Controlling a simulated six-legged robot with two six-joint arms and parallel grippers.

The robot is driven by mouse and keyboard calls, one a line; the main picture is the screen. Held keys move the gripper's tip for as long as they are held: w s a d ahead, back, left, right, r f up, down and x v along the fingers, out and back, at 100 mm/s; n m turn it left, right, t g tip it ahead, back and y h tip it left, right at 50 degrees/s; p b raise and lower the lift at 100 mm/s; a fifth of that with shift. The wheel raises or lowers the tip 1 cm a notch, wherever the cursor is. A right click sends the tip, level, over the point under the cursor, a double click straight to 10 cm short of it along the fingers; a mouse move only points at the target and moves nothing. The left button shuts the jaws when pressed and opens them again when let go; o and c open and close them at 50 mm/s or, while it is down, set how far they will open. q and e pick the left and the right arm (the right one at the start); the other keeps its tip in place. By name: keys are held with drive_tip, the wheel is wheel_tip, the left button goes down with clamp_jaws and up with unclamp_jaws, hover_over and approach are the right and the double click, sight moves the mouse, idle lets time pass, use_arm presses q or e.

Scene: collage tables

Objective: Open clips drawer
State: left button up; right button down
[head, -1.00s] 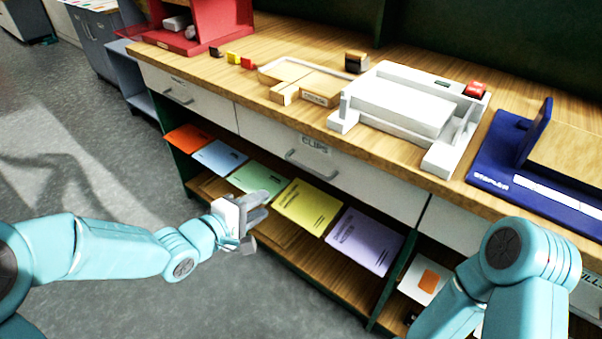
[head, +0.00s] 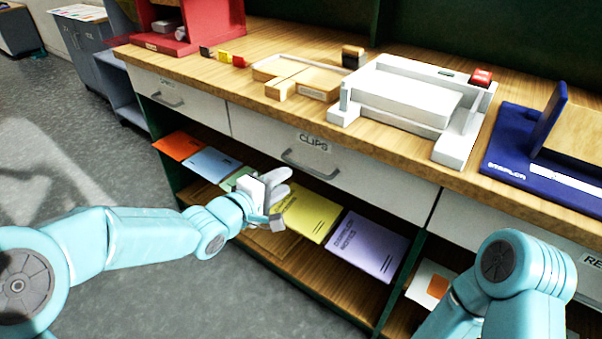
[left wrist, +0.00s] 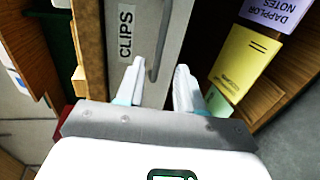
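The clips drawer (head: 345,170) is a white front with a "CLIPS" label, under the wooden countertop, and it looks closed. Its grey bar handle (head: 309,166) is in the middle of the front. My left gripper (head: 280,190) is in front of the shelf below the drawer, below and left of the handle, not touching it. In the left wrist view the two white fingers (left wrist: 158,88) are apart with nothing between them, and the handle (left wrist: 162,42) shows ahead of them beside the label. My right gripper is out of view; only my right arm shows at the lower right.
Coloured booklets lie on the open shelf below, including a yellow one (head: 309,211) and a purple one (head: 367,245). On the counter are a wooden tray (head: 296,76), a white press-like device (head: 410,100) and a blue stapler base (head: 530,160). Floor at left is clear.

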sight(304, 168)
use_arm(q)
drive_tip(key=b+x, duration=0.1)
drive_tip(key=x, duration=0.7)
drive_tip(key=shift+w, duration=0.15)
clamp_jaws()
